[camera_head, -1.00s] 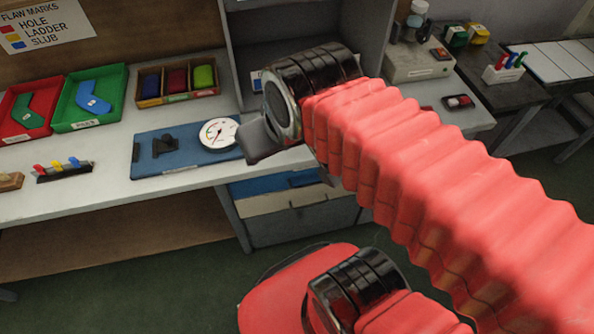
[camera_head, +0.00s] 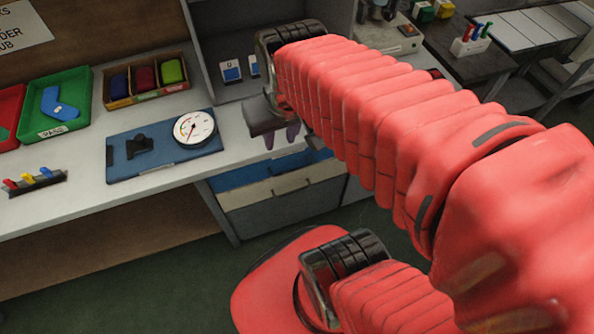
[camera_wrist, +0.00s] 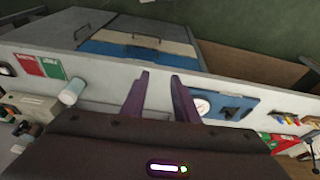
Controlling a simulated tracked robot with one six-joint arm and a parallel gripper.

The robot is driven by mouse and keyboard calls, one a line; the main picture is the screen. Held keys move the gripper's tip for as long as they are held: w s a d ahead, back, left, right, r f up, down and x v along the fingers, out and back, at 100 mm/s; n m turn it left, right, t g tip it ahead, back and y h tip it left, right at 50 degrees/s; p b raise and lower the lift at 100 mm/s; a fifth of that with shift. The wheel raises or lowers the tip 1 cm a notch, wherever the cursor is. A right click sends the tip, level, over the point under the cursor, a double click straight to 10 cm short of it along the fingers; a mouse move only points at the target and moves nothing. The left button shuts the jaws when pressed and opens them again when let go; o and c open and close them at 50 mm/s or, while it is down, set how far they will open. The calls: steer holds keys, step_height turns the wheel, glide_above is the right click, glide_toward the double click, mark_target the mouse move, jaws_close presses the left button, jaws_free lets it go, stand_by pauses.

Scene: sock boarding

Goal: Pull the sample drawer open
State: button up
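A stack of drawers stands under the bench's right part in the head view: a blue front (camera_head: 262,170) at the top, a beige front (camera_head: 250,195) with a dark handle (camera_head: 291,187) below it, and a grey front (camera_head: 275,217) at the bottom. I cannot tell which is the sample drawer; no front visibly stands pulled out. The blue front (camera_wrist: 125,50) and beige front (camera_wrist: 122,37) also show in the wrist view. My gripper (camera_head: 281,138) is above the bench's front edge, purple fingers pointing down. In the wrist view its fingers (camera_wrist: 159,82) are apart and empty.
A blue board with a round gauge (camera_head: 194,128) lies on the bench near its front edge, left of my gripper. A grey open shelf unit (camera_head: 207,72) stands behind. Green tray (camera_head: 45,125) and divided box (camera_head: 148,80) are farther left. Dark floor is clear before the drawers.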

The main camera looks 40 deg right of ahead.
steer(key=s+d+f+m+y, duration=0.3)
steer(key=d+f+m+y, duration=0.1)
steer(key=f, duration=0.5)
steer(key=s+d+f+m+y, duration=0.3)
steer(key=f, duration=0.5)
steer(key=s+d+f+m+y, duration=0.3)
steer(key=d+f+m+y, duration=0.1)
steer(key=f, duration=0.5)
step_height(320, 180, down, 7)
steer(key=w+m+t, duration=0.1)
steer(key=m+t, duration=0.2)
steer(key=t, duration=0.4)
steer(key=w+d+n+t+h, duration=0.2)
steer(key=w+d+n+t, duration=0.1)
steer(key=d, duration=0.3)
steer(key=shift+w+t, duration=0.6)
steer(key=shift+w+f, duration=0.1)
steer(key=x, duration=1.3)
steer(key=shift+w+f, duration=0.2)
steer(key=shift+w, duration=0.1)
steer(key=shift+c, duration=0.2)
